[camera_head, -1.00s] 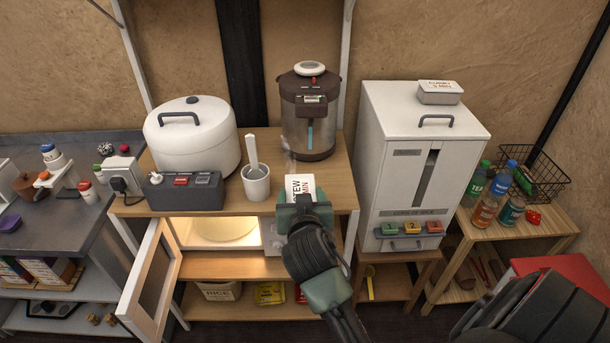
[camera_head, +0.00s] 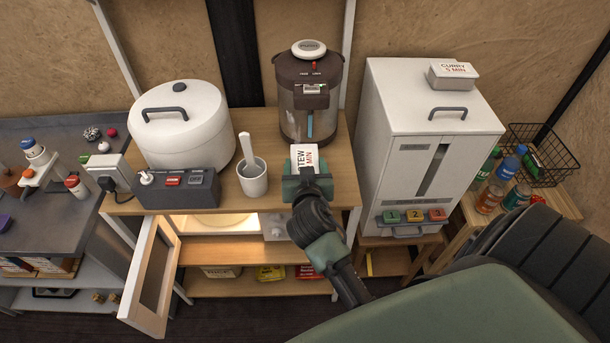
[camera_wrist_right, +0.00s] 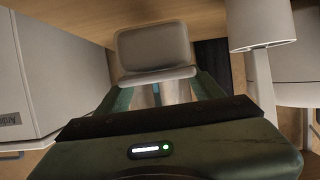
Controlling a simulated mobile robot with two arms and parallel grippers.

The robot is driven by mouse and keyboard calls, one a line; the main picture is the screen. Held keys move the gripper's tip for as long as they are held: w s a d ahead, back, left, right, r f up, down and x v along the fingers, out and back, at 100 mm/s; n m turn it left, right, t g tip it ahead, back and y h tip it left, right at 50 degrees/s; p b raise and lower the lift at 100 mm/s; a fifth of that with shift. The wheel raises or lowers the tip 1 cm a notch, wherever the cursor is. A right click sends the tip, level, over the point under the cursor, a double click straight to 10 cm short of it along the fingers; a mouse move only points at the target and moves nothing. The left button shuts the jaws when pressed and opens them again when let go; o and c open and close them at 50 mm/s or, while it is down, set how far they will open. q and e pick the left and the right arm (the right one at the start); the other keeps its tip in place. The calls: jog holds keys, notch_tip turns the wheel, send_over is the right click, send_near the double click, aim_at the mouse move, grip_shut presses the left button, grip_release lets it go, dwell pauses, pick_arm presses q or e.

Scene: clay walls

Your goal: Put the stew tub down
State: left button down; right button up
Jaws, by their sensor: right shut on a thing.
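The stew tub (camera_head: 306,157) is a small white tub with a label on its lid, of which "TEW" and "MIN" can be read. My right gripper (camera_head: 307,180) is shut on it at the front right of the wooden counter top (camera_head: 222,203). In the right wrist view the tub (camera_wrist_right: 154,50) shows between the fingers of the right gripper (camera_wrist_right: 155,90). I cannot tell whether its underside touches the counter. My left gripper is not in view.
A white cup (camera_head: 253,180) with a handle in it stands left of the tub. An urn (camera_head: 308,100) stands behind it, a rice cooker (camera_head: 182,130) at left. The white dispenser (camera_head: 425,140) rises close at right. Below, an open door (camera_head: 152,275) juts out from a lit compartment.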

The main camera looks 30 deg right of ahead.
jog(key=f, duration=0.4)
jog(key=shift+w+d+f, duration=0.15)
jog(key=shift+w+f, duration=0.05)
jog(key=shift+w, duration=0.05)
jog(key=shift+s+f, duration=0.1)
jog(key=shift+f, duration=0.1)
jog(key=shift+f, duration=0.2)
jog(key=o, duration=1.9)
